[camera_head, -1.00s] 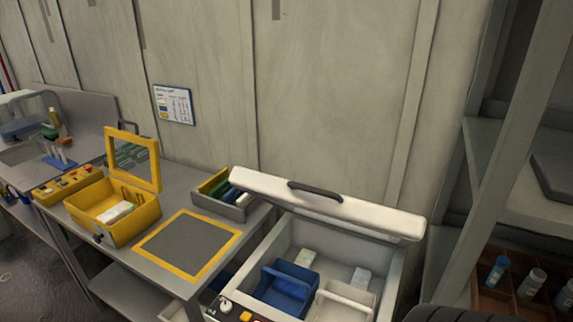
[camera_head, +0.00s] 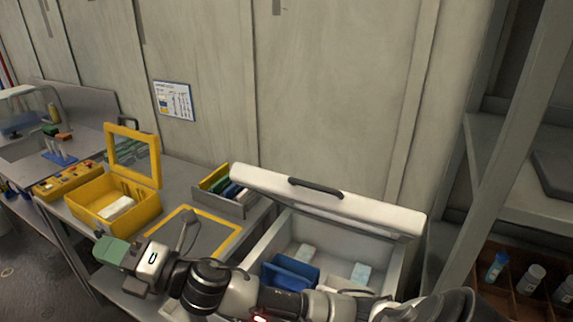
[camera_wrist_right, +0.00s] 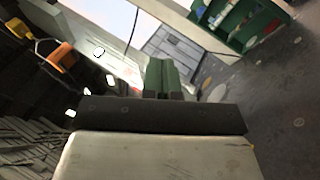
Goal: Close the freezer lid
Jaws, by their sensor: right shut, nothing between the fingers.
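The white freezer lid (camera_head: 370,210) stands open, tilted up at the back of the freezer near the wall. Its dark handle (camera_head: 316,187) is on the upper edge. The freezer (camera_head: 397,268) is open below it, with a blue basket (camera_head: 290,272) and pale packs inside. My right arm crosses in front of the freezer from the right and hides its front. My right gripper (camera_head: 112,250), with green fingertips, is shut and empty, left of the freezer and apart from the lid. The shut green fingers also show in the right wrist view (camera_wrist_right: 163,75). My left gripper is not in view.
A table left of the freezer holds an open yellow case (camera_head: 92,208), a yellow-framed mat (camera_head: 232,240) and a grey bin (camera_head: 233,207) of items. A shelf (camera_head: 530,195) with a box of bottles stands at the right. The wall is close behind the lid.

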